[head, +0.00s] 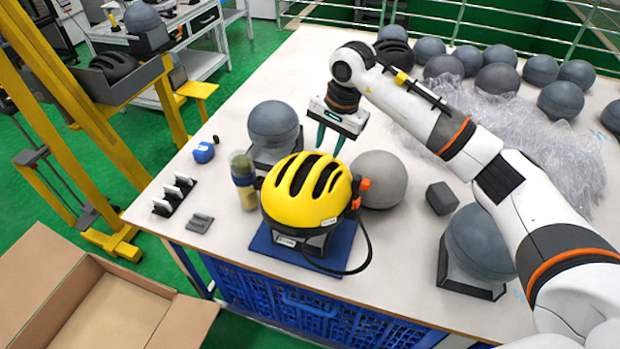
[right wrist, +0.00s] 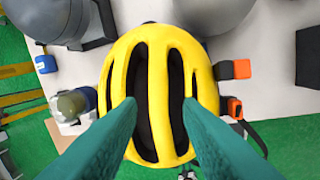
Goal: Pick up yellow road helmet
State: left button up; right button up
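The yellow road helmet (head: 308,190) with black vents sits on a dark stand on a blue mat (head: 341,246) near the table's front edge. My right gripper (head: 329,147) is above and just behind the helmet in the head view, with its teal fingers pointing down and spread apart. In the right wrist view the helmet (right wrist: 160,95) fills the middle beyond the two open fingers (right wrist: 157,120), with nothing between them. I cannot tell from these views whether a fingertip touches the shell. My left gripper is not in view.
Grey balls stand close by: one on a stand (head: 274,124) behind left, one (head: 379,180) at right. A yellow-grey bottle (head: 243,182) stands left of the helmet. Clear plastic wrap (head: 520,130) lies at the back right. A cardboard box (head: 110,300) is on the floor at left.

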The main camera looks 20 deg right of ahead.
aim_at(322, 162)
jog(key=f+p, duration=0.1)
jog(key=f, duration=0.1)
jog(key=a+f+p, duration=0.1)
jog(key=f+p, duration=0.1)
jog(key=shift+w+f, duration=0.2)
jog(key=shift+f, duration=0.15)
jog(key=shift+w+f, duration=0.1)
jog(key=shift+f, duration=0.2)
grip_shut()
